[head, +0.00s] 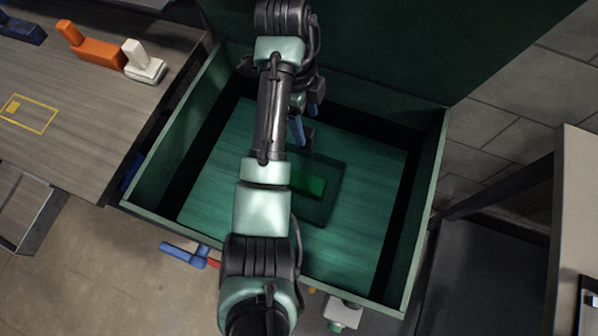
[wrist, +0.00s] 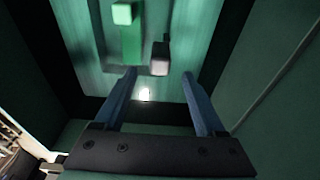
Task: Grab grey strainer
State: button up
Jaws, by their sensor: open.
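A small grey piece (wrist: 160,64), dark along its body with a paler near end, lies on the green floor of the drawer in the wrist view. It looks like the grey strainer, though its shape is too small to be sure. In the head view, a dark piece (head: 308,138) beside my fingertips appears to be the same thing, partly hidden. My gripper (wrist: 159,76) is open, its two blue fingers spread. In the wrist view the grey piece shows between and just beyond the fingertips, with nothing held. In the head view my gripper (head: 304,124) is inside the drawer.
A green piece (wrist: 132,45) lies close left of the grey one; it also shows in the head view (head: 309,185). Green drawer walls (head: 428,205) surround the space. Orange (head: 90,48) and white (head: 143,63) pieces sit on the left table (head: 60,150).

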aim_at(307, 132)
jog(key=f, duration=0.5)
jog(key=shift+s+d, duration=0.1)
jog(key=shift+d, duration=0.1)
grip_shut()
jog(key=shift+r, duration=0.15)
dwell(1.0)
